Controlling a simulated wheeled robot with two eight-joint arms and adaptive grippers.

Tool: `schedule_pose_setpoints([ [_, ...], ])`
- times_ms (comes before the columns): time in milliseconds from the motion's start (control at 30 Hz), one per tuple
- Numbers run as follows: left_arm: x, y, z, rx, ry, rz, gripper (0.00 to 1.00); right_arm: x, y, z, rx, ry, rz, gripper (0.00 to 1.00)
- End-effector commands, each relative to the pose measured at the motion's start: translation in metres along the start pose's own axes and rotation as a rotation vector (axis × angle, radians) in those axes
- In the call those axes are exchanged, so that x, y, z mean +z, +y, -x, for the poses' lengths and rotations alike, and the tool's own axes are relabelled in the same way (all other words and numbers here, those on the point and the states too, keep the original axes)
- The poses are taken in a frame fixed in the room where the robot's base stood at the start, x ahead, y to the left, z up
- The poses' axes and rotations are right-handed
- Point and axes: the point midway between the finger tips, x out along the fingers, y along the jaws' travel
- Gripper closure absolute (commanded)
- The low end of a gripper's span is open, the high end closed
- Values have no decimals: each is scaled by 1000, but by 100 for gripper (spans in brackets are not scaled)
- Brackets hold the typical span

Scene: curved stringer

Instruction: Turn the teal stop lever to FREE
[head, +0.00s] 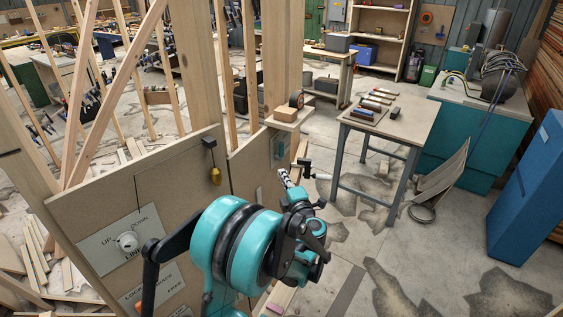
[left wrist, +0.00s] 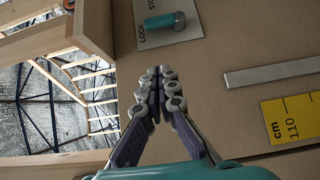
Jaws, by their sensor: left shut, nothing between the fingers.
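The teal stop lever (left wrist: 165,21) is a short rounded bar on a pale plate (left wrist: 150,40) at the top of the left wrist view. The plate's visible lettering reads LOCK and part of STOP; no FREE label is legible. In the head view the plate (head: 278,148) is small, on the wooden panel beside a post. My left gripper (left wrist: 160,75) is shut and empty, its fingertips below the lever in the wrist picture and apart from it. It also shows in the head view (head: 284,175), close to the panel. My right gripper is not in view.
A metal strip (left wrist: 270,73) and a yellow scale (left wrist: 291,118) are on the board. A brass weight (head: 215,175) hangs on the panel, left of my arm. A white knob (head: 127,241) is lower left.

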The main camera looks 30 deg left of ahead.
Motion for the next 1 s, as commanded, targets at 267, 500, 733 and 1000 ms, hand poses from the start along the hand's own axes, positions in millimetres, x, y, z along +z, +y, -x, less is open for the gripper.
schedule_pose_setpoints([
  [267,-1,1,-49,0,3,0,100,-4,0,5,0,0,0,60],
  [500,-1,1,-99,1,2,-1,100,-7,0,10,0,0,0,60],
  [733,23,1,-119,1,-1,-1,100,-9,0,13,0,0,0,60],
  [1000,29,1,-124,1,-1,-1,100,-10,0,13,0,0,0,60],
])
